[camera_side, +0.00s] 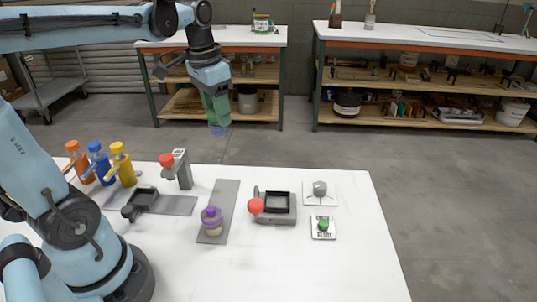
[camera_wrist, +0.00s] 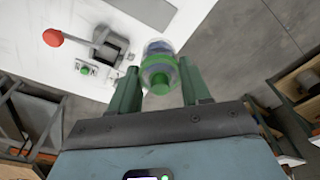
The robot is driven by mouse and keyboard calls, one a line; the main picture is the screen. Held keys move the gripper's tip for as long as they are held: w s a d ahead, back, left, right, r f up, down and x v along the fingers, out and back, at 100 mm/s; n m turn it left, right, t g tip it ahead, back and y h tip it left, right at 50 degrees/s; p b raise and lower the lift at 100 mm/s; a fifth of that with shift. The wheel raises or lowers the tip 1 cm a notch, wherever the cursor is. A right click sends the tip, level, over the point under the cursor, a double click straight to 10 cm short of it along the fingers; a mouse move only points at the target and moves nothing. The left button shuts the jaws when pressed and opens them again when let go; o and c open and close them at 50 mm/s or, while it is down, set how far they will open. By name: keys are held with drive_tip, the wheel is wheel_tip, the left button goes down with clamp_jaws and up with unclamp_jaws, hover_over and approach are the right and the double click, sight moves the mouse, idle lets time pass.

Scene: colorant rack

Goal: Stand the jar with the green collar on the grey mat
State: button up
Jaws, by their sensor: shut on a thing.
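My gripper (camera_side: 216,110) is raised well above the far side of the white table. In the wrist view its green fingers (camera_wrist: 160,72) are shut on the jar with the green collar (camera_wrist: 158,62), a clear jar with bluish contents. In the side view the jar's bluish end (camera_side: 218,131) shows below the fingers; the rest is mostly hidden. The grey mat (camera_side: 226,192) is a long strip on the table, lower and nearer than my gripper. A jar with a purple collar (camera_side: 212,221) stands at its near end; the far part is bare. A grey strip also shows in the wrist view (camera_wrist: 150,10).
Orange (camera_side: 76,158), blue (camera_side: 99,163) and yellow (camera_side: 123,166) bottles stand at the left. A grey upright device with a red knob (camera_side: 167,160) stands left of the mat. A dark tray device (camera_side: 277,205) with a red ball and a green button (camera_side: 323,225) are to the right.

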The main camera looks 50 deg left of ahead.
wheel_tip(320, 180, down, 10)
drive_tip(key=shift+r, duration=0.25)
drive_tip(key=shift+f, duration=0.1)
drive_tip(key=shift+f, duration=2.8)
drive_tip(key=shift+f, duration=0.5)
drive_tip(key=o, duration=1.2)
drive_tip(key=shift+o, duration=0.4)
drive_tip(key=shift+o, duration=1.3)
